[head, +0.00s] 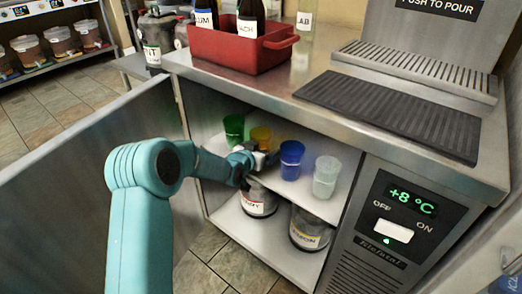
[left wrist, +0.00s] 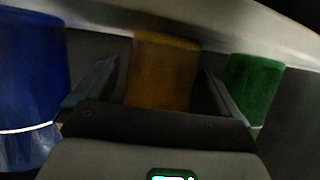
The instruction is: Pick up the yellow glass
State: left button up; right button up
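The yellow glass (head: 261,136) stands on the upper shelf of the open cabinet, between a green glass (head: 234,127) and a blue glass (head: 291,160). My left gripper (head: 262,160) is at the shelf, in front of the yellow glass, and hides its lower part in the head view. In the left wrist view, my left gripper (left wrist: 158,88) is open, with one finger on either side of the yellow glass (left wrist: 162,72). I cannot tell whether the fingers reach around it. My right gripper is not in view.
A pale green glass (head: 326,176) stands right of the blue one. Two labelled buckets, one (head: 258,199) left and one (head: 309,228) right, stand on the lower shelf. The counter edge (head: 330,133) overhangs the glasses. The open door (head: 100,185) is at the left.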

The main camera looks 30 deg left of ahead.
pick_arm(q)
jog(key=c, duration=1)
jog(key=shift+r, duration=0.1)
